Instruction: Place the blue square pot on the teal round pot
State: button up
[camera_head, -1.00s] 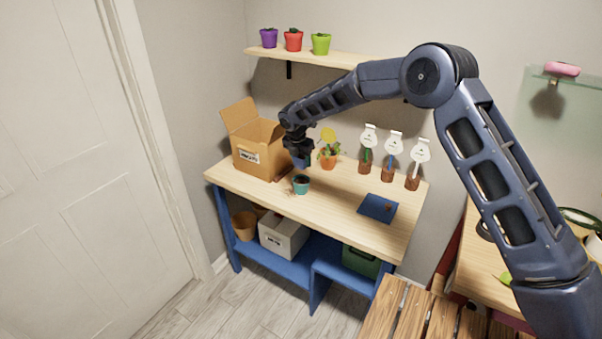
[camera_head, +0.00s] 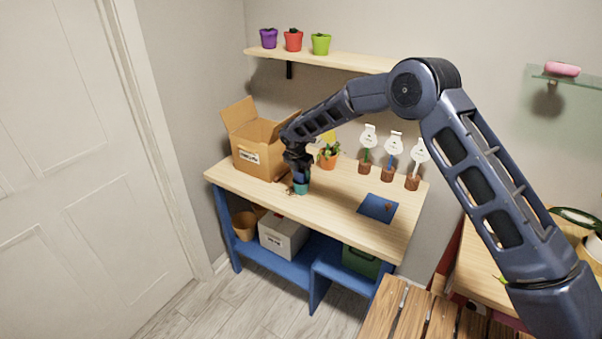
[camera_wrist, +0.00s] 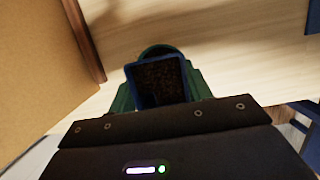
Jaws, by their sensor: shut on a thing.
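The blue square pot (camera_head: 301,177), filled with dark soil, is held upright in my gripper (camera_head: 299,168). It sits directly over the teal round pot (camera_head: 301,188), which stands on the wooden bench top.
An open cardboard box (camera_head: 260,153) stands close on the left. An orange pot with a plant (camera_head: 328,161) stands behind. Several white-tagged brown pots (camera_head: 388,173) line the back right. A blue mat (camera_head: 377,208) lies at right; the bench front is clear.

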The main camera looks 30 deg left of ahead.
jog(key=shift+f, duration=0.35)
jog(key=o, duration=1.4)
jog(key=shift+r, duration=0.1)
jog(key=shift+r, duration=0.3)
jog(key=v, duration=1.2)
